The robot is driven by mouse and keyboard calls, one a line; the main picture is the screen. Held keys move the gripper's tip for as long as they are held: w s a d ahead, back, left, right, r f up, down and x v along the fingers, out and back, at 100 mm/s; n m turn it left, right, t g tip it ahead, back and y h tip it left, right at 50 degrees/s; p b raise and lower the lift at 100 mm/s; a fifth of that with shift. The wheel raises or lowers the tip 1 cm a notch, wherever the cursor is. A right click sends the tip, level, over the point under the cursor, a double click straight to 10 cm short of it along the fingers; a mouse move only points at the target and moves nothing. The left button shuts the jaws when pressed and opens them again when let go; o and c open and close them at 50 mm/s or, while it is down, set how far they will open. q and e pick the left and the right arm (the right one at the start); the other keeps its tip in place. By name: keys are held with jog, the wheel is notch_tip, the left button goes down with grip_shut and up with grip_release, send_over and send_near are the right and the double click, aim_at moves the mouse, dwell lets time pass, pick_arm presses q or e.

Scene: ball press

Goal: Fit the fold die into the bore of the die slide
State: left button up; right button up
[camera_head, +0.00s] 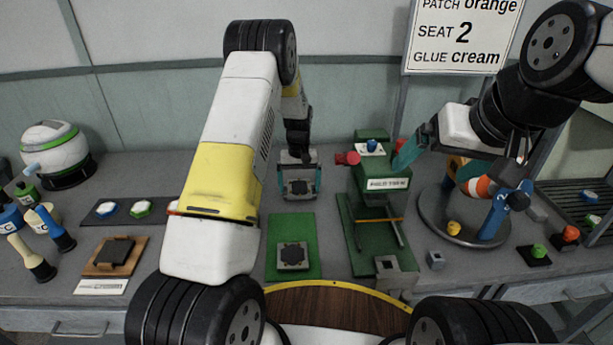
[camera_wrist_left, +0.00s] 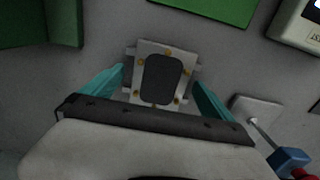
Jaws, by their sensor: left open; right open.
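My left gripper (camera_head: 300,187) is open at the back of the table, with teal fingers on either side of a pale plate with a dark rounded centre (camera_wrist_left: 163,77). In the left wrist view the plate has brass-coloured screws and lies between the spread fingers, with gaps at both sides. A similar grey-framed piece with a dark centre (camera_head: 292,256) lies on a green mat (camera_head: 283,226). I cannot tell which is the fold die and which belongs to the die slide. My right gripper (camera_head: 409,151) is open beside the green press (camera_head: 378,182); only one finger shows clearly.
A grey block with a square opening (camera_head: 393,267) stands at the front of the press's green base. A round grey stand (camera_head: 454,229) is to its right. A dark block on a brown board (camera_head: 115,255) lies left. A white device (camera_wrist_left: 298,22) is near my left gripper.

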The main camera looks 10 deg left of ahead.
pick_arm(q)
jog(key=c, duration=1.7)
